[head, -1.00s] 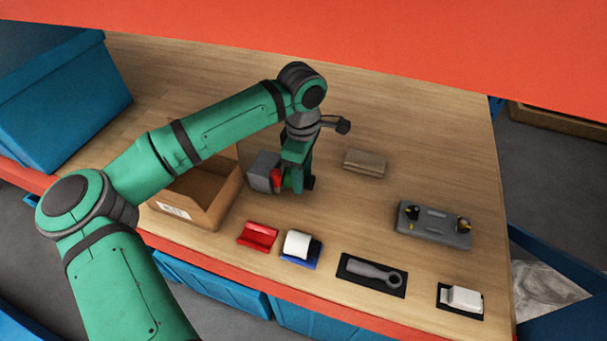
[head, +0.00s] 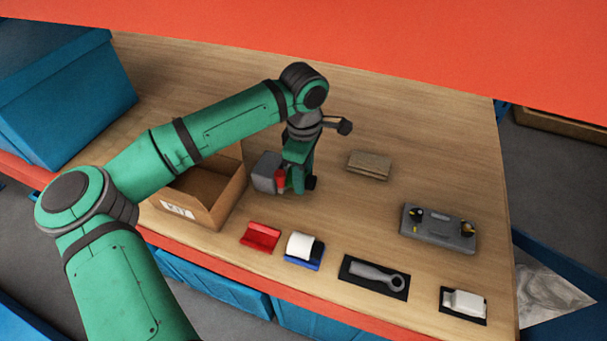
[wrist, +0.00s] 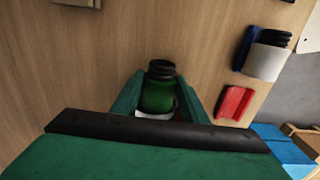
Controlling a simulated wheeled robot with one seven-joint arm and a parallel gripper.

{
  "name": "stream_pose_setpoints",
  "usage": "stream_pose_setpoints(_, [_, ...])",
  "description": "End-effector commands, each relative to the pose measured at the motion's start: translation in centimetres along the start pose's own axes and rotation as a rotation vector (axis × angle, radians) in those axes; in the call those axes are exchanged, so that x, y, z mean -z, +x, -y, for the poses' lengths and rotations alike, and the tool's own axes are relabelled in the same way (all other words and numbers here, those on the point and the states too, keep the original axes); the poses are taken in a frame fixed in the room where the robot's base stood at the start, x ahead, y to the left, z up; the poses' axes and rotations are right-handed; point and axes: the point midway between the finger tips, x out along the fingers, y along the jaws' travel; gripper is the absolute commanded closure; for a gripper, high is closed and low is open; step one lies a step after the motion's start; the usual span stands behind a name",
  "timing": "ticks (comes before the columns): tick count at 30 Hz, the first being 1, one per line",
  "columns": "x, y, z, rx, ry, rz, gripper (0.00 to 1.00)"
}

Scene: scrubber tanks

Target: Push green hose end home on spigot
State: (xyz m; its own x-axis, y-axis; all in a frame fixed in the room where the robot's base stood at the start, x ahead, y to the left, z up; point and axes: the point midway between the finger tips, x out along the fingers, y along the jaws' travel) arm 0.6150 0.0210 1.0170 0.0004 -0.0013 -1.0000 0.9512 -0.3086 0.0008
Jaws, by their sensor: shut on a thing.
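My gripper (head: 298,182) points down over the bench, right beside a grey block (head: 266,172). In the wrist view its fingers are shut around the green hose end (wrist: 158,96), which has a black ribbed top (wrist: 161,70). A pale piece shows low between the fingers, beside the hose end. A red part (head: 281,181) stands between the grey block and my gripper in the head view. The spigot cannot be made out, and I cannot tell how far the hose end sits on anything.
An open cardboard box (head: 212,211) stands left of the gripper. A red holder (head: 261,237), a white roll on blue (head: 303,248), a grey wrench-like tool (head: 374,277) and a white item (head: 464,303) line the front edge. A grey fixture (head: 438,230) and brown block (head: 369,165) lie right.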

Motion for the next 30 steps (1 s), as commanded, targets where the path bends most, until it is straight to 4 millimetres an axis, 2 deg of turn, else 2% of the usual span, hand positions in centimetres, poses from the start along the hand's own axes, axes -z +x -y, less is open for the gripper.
stream_pose_setpoints(26, [1.5,0.0,0.0,0.001,-0.003,-0.004,0.91])
stream_pose_setpoints(27, [1.4,0.0,0.0,0.001,-0.002,-0.003,0.51])
stream_pose_setpoints(29, [1.4,0.0,0.0,0.001,-0.002,-0.003,0.39])
stream_pose_setpoints(30, [1.4,0.0,0.0,0.001,-0.002,-0.003,0.39])
